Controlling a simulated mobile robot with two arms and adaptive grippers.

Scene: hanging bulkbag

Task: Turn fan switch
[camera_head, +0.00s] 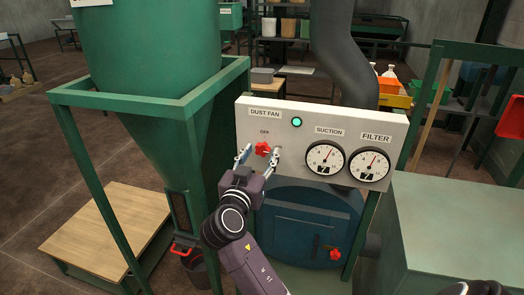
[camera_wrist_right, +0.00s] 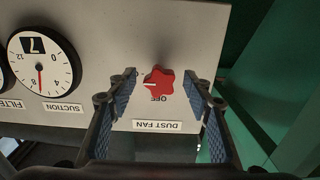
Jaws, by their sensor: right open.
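The fan switch is a red star-shaped knob (camera_head: 263,149) on a pale panel (camera_head: 377,125), below the "DUST FAN" label and an "OFF" mark. My right gripper (camera_head: 258,158) is open in front of the panel. In the right wrist view its blue-padded fingers (camera_wrist_right: 163,92) stand on either side of the knob, with gaps to it. I cannot tell the exact depth. My left gripper is not in view.
A green light (camera_head: 297,122) glows beside the label. The suction gauge (camera_head: 325,158) and filter gauge (camera_head: 369,165) sit right of the knob. A green hopper (camera_head: 150,50) and its frame stand left. A grey-green cabinet (camera_head: 450,225) stands at right. A wooden platform (camera_head: 108,228) lies lower left.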

